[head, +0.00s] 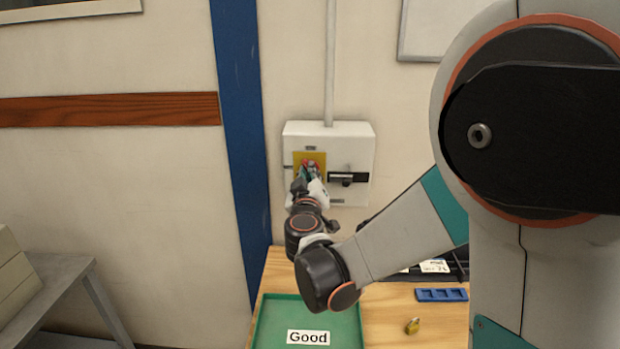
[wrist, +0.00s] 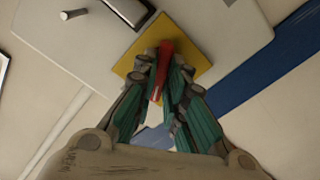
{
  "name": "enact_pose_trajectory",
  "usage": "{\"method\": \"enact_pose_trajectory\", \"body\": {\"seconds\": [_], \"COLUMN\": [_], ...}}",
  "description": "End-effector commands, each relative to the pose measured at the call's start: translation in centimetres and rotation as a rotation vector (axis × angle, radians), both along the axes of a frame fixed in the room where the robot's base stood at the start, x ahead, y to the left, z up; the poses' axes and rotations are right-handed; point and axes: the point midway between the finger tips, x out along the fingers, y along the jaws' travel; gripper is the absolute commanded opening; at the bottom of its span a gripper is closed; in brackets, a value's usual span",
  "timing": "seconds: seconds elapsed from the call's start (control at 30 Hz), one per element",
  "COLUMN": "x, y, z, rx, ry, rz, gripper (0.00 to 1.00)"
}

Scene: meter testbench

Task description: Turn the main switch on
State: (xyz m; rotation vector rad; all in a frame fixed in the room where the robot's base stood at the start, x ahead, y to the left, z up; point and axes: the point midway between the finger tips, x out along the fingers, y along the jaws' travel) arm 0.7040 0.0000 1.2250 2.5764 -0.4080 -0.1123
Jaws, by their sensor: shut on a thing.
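The main switch is a red handle on a yellow plate (head: 304,157) on the white box (head: 358,135) on the wall. In the wrist view the red handle (wrist: 164,62) stands out from the yellow plate (wrist: 200,50). My gripper (wrist: 165,75) has its fingers closed on the red handle, one on each side. In the head view my gripper (head: 310,178) is at the plate and hides most of the handle. I cannot tell the handle's exact setting.
A black latch (head: 347,179) sits on the box, right of the yellow plate. Below stands a wooden table (head: 385,325) with a green tray (head: 262,320) labelled Good, a brass padlock (head: 412,326) and a blue holder (head: 441,295). A blue post (head: 240,120) is left of the box.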

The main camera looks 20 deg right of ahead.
Motion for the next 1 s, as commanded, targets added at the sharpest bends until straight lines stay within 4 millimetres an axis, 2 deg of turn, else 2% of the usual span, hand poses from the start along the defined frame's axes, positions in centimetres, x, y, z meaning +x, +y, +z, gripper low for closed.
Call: {"method": "enact_pose_trajectory", "body": {"seconds": [0.5, 1.0], "x": [-0.14, -0.12], "y": [-0.01, -0.01], "z": [-0.15, -0.11], "rx": [0.397, 0.527], "ry": [-0.128, -0.17], "rz": [0.0, 0.0], "gripper": [0.0, 0.0]}}
